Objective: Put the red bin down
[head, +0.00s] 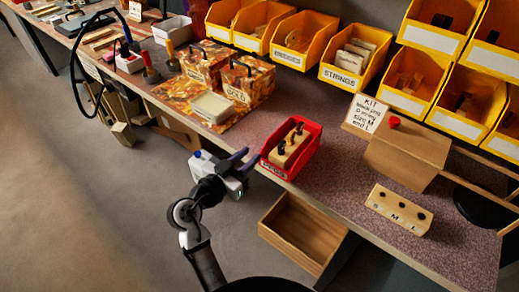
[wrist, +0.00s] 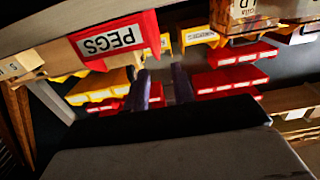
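The red bin (head: 312,152) sits at the front edge of the bench, its front end at or slightly over the edge. In the wrist view the bin's front (wrist: 112,38) shows upside down at upper left, with a white PEGS label. My gripper (head: 246,159) is just left of the bin's front end, in front of the bench edge. In the wrist view its two dark fingers (wrist: 161,88) are apart with nothing seen between them. They look beside the bin; I cannot tell whether one touches it.
A wooden kit box (head: 405,150) with a red knob and a pale S-M-L block (head: 398,210) stand to the right. An open wooden drawer (head: 303,233) juts out below the bench. Yellow bins (head: 355,55) line the back. Bare bench (head: 340,190) lies right of the red bin.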

